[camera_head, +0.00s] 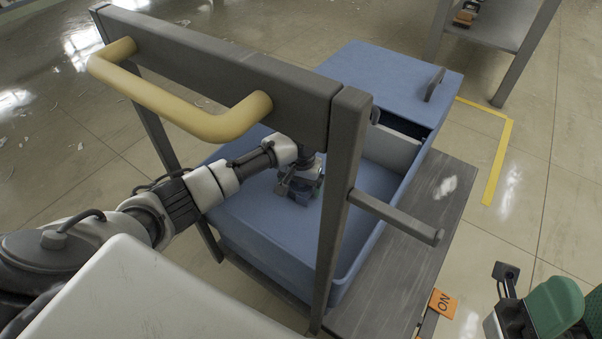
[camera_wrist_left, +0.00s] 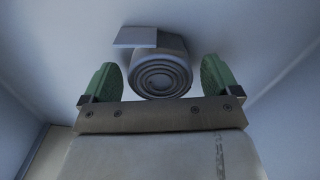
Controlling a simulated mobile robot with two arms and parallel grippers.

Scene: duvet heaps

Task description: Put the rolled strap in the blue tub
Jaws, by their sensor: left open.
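The blue tub (camera_head: 363,276) sits in a dark-framed cart. My left gripper (camera_head: 302,190) reaches down past the cart's upper bar into the tub. It is open. In the left wrist view the rolled strap (camera_wrist_left: 160,76), a grey coil with a flat loose end on top, lies between the two green fingertips (camera_wrist_left: 160,82), with a gap visible on each side. It rests against a smooth blue-grey surface inside the tub. In the head view I cannot make out the strap clearly at the gripper. My right gripper (camera_head: 560,308) shows only partly at the lower right corner.
The cart has a thick grey top bar with a yellow handle (camera_head: 180,105), a post and a side peg (camera_head: 400,217) close to my left arm. A grey board (camera_head: 435,215) runs along the tub's right side. A shelf (camera_head: 490,25) stands at the back right. Open floor surrounds the cart.

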